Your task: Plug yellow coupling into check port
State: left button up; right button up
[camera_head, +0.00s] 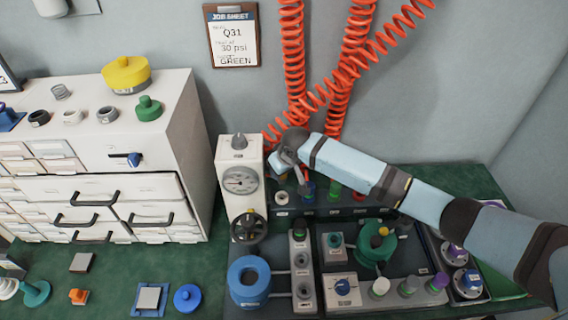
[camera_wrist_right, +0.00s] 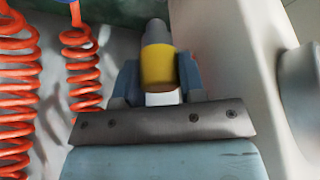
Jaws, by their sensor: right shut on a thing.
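My right gripper (camera_head: 277,163) is beside the upper right side of the white gauge box (camera_head: 228,163). In the right wrist view its two fingers (camera_wrist_right: 158,82) are shut on the yellow coupling (camera_wrist_right: 158,66). The coupling has a yellow band, a grey tip pointing away from the palm and a pale part between the fingers. In the head view the coupling is hidden or too small to make out. The gauge box carries a round dial (camera_head: 240,181), a grey fitting (camera_head: 239,142) on top and a dark handwheel (camera_head: 248,228). I cannot tell which opening is the check port. My left gripper is not in view.
Red coiled hoses (camera_head: 293,60) hang behind my right gripper. A rack (camera_head: 350,212) with coloured couplings stands below my arm. A blue ring (camera_head: 249,281) and a panel with a blue knob (camera_head: 342,288) are in front. Drawers (camera_head: 150,190) stand left; green mat (camera_head: 110,284) is partly clear.

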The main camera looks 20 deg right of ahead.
jog(key=shift+f+b, duration=0.4)
jog(key=shift+f, duration=0.05)
jog(key=shift+f+b, duration=0.65)
jog(key=shift+b, duration=0.1)
notch_tip(320, 180, down, 3)
jog(key=b, duration=0.3)
jog(key=shift+b, duration=0.3)
pick_arm(q)
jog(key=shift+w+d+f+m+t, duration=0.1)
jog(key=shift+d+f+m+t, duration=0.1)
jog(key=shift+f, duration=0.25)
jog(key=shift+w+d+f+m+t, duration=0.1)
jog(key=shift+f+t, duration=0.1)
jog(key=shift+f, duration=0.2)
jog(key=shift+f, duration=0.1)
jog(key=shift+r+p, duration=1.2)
jog(key=shift+p, duration=0.1)
pick_arm(e)
jog(key=shift+f, duration=1.5)
jog(key=o, duration=1.1)
jog(key=shift+c, duration=0.2)
